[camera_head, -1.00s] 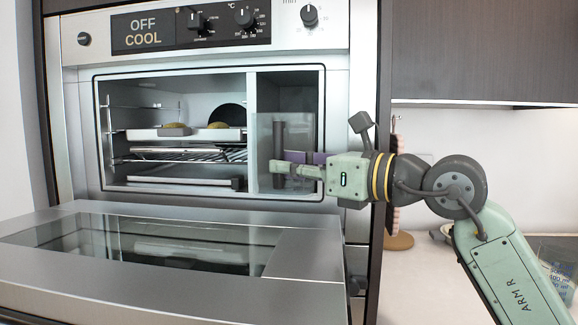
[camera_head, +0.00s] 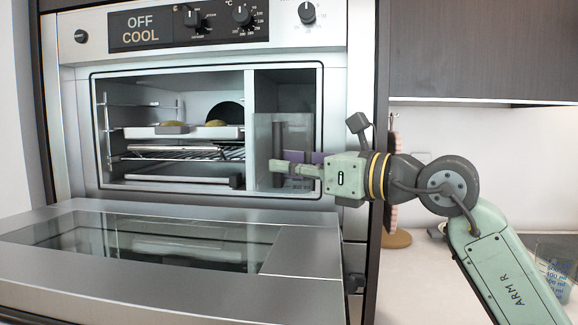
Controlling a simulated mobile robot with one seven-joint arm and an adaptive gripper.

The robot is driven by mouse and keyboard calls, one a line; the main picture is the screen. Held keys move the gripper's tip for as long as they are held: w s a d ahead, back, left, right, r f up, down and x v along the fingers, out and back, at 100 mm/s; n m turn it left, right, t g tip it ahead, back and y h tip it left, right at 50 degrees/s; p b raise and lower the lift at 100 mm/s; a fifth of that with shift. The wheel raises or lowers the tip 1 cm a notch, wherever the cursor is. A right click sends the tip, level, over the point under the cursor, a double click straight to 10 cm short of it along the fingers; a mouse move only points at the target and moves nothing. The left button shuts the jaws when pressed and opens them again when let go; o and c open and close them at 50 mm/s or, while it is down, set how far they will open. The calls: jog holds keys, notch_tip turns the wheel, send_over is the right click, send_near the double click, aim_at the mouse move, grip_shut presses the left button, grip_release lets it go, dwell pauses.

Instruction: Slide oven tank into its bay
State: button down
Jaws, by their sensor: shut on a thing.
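The tank, a clear box with a dark upright handle (camera_head: 277,137), stands upright at the mouth of the narrow bay (camera_head: 285,90) on the right side of the oven cavity. My gripper (camera_head: 279,166) is in front of the tank at the height of the handle's lower part. Its fingers are shut on the tank's handle. The finger nearest the camera hides part of the handle. How deep the tank sits in the bay is hard to tell.
The oven door (camera_head: 180,250) is folded down below the cavity. The left compartment holds a white tray (camera_head: 170,132) with food and a wire rack (camera_head: 180,152). The control panel reads OFF COOL. A counter (camera_head: 415,265) lies at the right.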

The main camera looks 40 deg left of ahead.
jog(key=shift+r, duration=0.1)
jog(key=c, duration=1.8)
grip_release()
jog(key=o, duration=0.3)
jog(key=shift+o, duration=0.3)
jog(key=o, duration=1.4)
jog(key=shift+o, duration=0.2)
